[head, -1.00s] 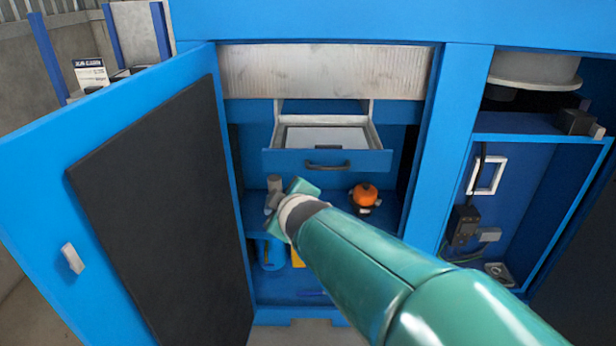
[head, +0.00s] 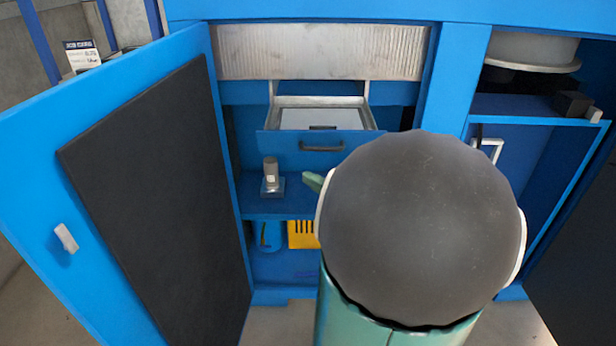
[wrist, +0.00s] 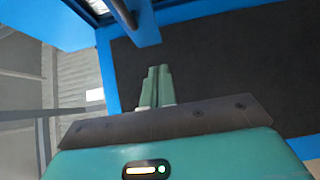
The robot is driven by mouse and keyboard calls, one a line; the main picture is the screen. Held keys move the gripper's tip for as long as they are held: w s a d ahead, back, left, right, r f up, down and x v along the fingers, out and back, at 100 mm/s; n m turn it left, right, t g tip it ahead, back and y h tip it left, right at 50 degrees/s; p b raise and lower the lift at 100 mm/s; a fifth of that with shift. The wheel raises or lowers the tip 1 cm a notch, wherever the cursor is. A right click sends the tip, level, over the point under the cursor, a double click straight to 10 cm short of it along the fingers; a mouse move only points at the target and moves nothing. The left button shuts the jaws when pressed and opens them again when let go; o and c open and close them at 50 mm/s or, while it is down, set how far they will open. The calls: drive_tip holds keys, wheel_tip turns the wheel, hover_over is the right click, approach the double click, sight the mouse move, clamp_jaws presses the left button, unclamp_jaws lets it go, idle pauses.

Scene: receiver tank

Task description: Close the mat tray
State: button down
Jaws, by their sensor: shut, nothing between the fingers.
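The mat tray (head: 270,143) is a drawer with a blue front, pale sides and a dark bar handle (head: 321,147). It stands pulled out of the blue cabinet in the head view, with a grey sheet inside. My gripper is mostly hidden behind my arm in the head view; only a green tip shows below the tray front. In the wrist view my gripper (wrist: 157,75) has its two green fingers together and empty. A dark grey bar (wrist: 143,22) lies beyond the fingertips there; I cannot tell if it is the tray handle.
The cabinet door (head: 110,110) stands open at the left, with a dark inner panel (head: 155,200). A grey cylinder on a base (head: 271,177) stands on the shelf below the tray. A yellow slotted item (head: 301,234) sits lower. An open compartment is at the right.

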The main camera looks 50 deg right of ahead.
approach(282, 152)
drive_tip(key=w+a, duration=0.3)
drive_tip(key=w+d, duration=0.2)
drive_tip(key=d, duration=0.1)
drive_tip(key=shift+w, duration=0.4)
drive_tip(key=shift+w+d, duration=0.1)
drive_tip(key=shift+w+d, duration=0.1)
